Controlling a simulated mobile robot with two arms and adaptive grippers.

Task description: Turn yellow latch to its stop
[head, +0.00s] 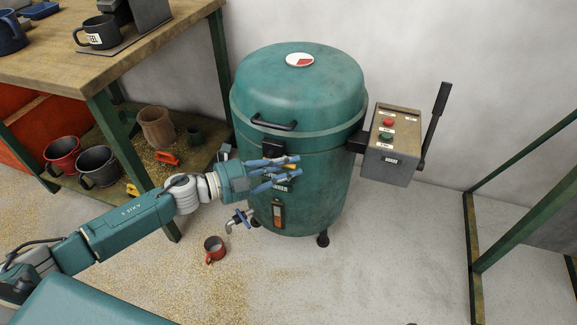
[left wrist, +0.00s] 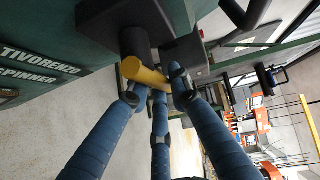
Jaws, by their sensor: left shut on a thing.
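The yellow latch (left wrist: 143,75) is a short rounded bar on a dark mount in the left wrist view. It sits on the front of the teal drum machine (head: 300,95), below the lid handle. In the head view only a small bit of the latch (head: 289,166) shows between my fingers. My left gripper (head: 283,172) reaches in from the left, its blue fingers at the drum front. In the left wrist view its fingers (left wrist: 158,92) close around the latch and touch it. My right gripper is not in view.
A control box (head: 391,145) with red and green buttons and a black lever (head: 434,120) is on the drum's right. A workbench (head: 150,55) stands left.

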